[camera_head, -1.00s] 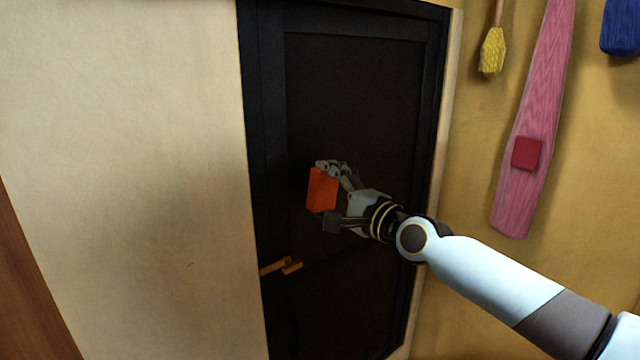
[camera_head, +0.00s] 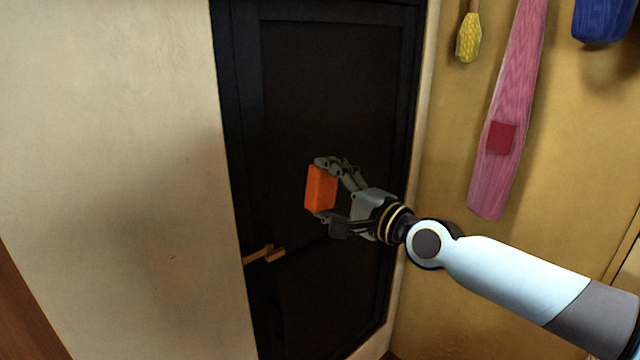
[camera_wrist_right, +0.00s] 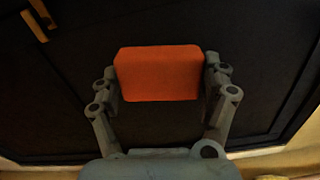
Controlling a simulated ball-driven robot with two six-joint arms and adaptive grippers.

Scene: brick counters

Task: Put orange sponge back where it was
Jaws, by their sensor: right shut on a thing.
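The orange sponge (camera_head: 320,189) is a small block held upright in front of the dark door in the head view. My right gripper (camera_head: 328,190) is shut on it, one finger at its top and one at its bottom. In the right wrist view the sponge (camera_wrist_right: 157,73) sits between the two fingers of the right gripper (camera_wrist_right: 160,80), gripped by its two ends. My left gripper is not in view.
A dark door (camera_head: 330,90) with a brass handle (camera_head: 264,254) stands behind the sponge. A pale wall (camera_head: 110,150) is to the left. On the yellow wall hang a pink board (camera_head: 512,90) with a red patch (camera_head: 501,137), a yellow brush (camera_head: 468,37) and a blue item (camera_head: 602,20).

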